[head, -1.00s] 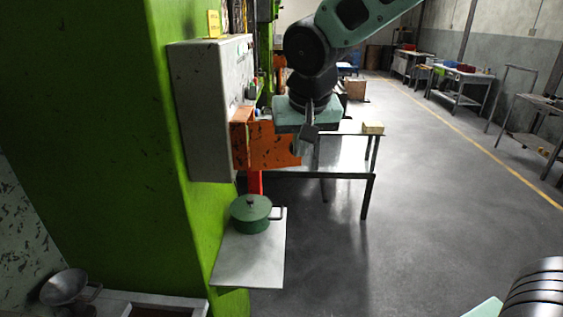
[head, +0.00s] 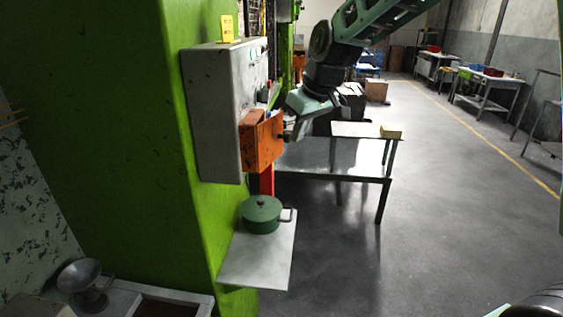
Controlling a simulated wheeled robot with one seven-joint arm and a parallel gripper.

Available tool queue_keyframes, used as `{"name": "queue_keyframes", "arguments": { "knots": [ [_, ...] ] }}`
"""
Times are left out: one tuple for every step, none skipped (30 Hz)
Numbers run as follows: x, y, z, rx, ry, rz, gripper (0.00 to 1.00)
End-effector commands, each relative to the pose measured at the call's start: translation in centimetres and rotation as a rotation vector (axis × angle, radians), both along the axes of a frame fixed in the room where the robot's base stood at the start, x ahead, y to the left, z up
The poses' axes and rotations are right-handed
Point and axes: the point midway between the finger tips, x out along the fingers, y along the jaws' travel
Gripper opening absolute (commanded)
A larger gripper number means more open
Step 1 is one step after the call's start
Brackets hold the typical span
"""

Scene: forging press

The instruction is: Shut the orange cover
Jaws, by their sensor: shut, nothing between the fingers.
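The orange cover (head: 263,146) is on the right face of the grey control box (head: 212,115), which is fixed to the green press column. It stands out from that face, with an opening at its top. My gripper (head: 288,131) is shut and empty at the cover's right edge, its fingers pointing left. It looks touching or very close; I cannot tell which. The cover's hinge and whatever lies behind it are hidden.
A green pot (head: 261,214) stands on a pale shelf (head: 257,263) below the box. A metal bowl (head: 84,276) is at lower left.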

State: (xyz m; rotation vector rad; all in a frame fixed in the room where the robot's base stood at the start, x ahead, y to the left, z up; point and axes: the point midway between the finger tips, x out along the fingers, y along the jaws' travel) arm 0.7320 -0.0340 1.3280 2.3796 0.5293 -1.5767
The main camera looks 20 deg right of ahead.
Motion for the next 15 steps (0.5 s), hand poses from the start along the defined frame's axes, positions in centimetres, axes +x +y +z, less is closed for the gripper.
{"name": "queue_keyframes", "arguments": {
  "knots": [
    [0.6,0.0,0.0,0.001,0.001,0.038,0.0],
    [0.8,0.1,-0.1,0.002,0.001,0.062,0.0],
    [1.1,0.2,-0.1,0.001,0.0,0.094,0.0],
    [1.3,0.3,-0.1,0.001,0.0,0.118,0.0],
    [1.6,0.4,-0.1,0.001,0.0,0.139,0.0],
    [1.8,0.6,-0.1,0.002,-0.001,0.167,0.0],
    [2.0,0.7,-0.1,0.001,0.0,0.187,0.0],
    [2.2,0.8,-0.1,0.001,0.0,0.205,0.0],
    [2.4,0.9,-0.1,0.001,0.0,0.227,0.0],
    [2.5,1.0,-0.1,0.0,-0.001,0.229,0.0],
    [2.6,1.1,-0.1,-0.001,-0.001,0.228,0.0],
    [2.8,1.2,0.0,0.0,-0.001,0.227,0.0],
    [2.9,1.3,0.0,-0.002,-0.001,0.227,0.0],
    [3.0,1.3,0.0,-0.002,-0.001,0.227,0.0],
    [3.1,1.4,0.0,-0.002,0.0,0.227,0.0]
  ]
}}
